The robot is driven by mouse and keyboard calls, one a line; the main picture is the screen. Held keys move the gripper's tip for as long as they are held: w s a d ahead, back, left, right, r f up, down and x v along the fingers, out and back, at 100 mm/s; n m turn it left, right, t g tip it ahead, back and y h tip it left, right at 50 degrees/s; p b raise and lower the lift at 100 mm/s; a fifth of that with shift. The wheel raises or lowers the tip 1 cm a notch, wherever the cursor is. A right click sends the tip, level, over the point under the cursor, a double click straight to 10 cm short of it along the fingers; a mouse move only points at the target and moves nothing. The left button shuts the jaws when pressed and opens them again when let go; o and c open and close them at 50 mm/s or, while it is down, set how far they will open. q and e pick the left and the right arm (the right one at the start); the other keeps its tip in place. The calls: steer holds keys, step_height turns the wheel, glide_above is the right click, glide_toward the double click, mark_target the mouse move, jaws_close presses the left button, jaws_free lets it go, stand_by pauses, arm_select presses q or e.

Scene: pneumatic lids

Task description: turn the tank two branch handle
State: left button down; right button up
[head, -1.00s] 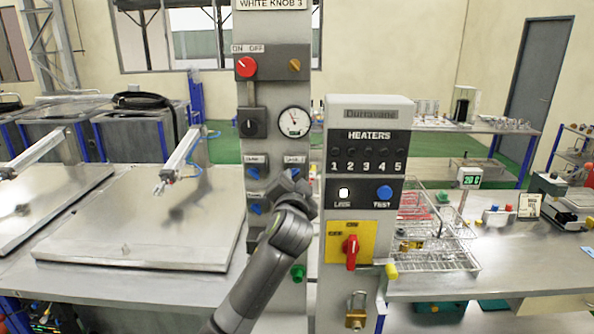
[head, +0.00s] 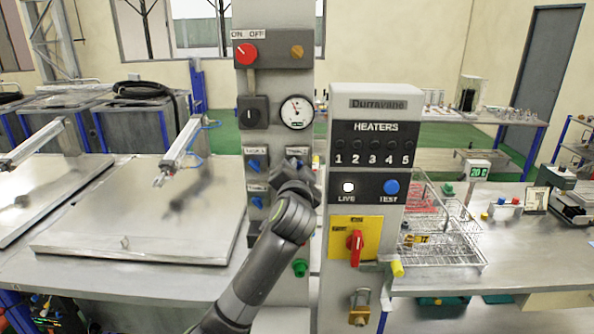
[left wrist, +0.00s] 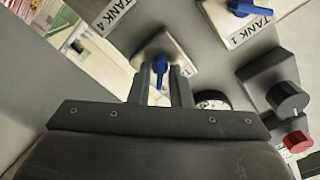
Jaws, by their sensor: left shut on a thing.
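My left gripper (left wrist: 161,85) is shut on a blue branch handle (left wrist: 159,66) on a pale square plate. One dark finger is on each side of the handle. The label beside this handle is mostly hidden by a finger, so I cannot read it. In the head view my left gripper (head: 295,165) is at the grey panel, covering the upper right handle. A blue handle by the TANK 1 label (left wrist: 249,33) shows in the left wrist view. The TANK 4 label (left wrist: 113,16) is at upper left. My right gripper is not in view.
The panel column also carries a red knob (head: 245,53), a black knob (head: 252,112), a gauge (head: 297,112) and a green knob (head: 300,268). The heater box (head: 375,103) with a red switch (head: 355,247) stands close to the right of my left arm.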

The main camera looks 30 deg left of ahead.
arm_select(q)
steer(key=shift+a+r+n+b, duration=0.1)
steer(key=shift+n+b, duration=2.25)
steer(key=shift+n, duration=6.55)
steer(key=c, duration=1.7)
jaws_free()
steer(key=shift+o, duration=0.5)
steer(key=shift+w, duration=0.15)
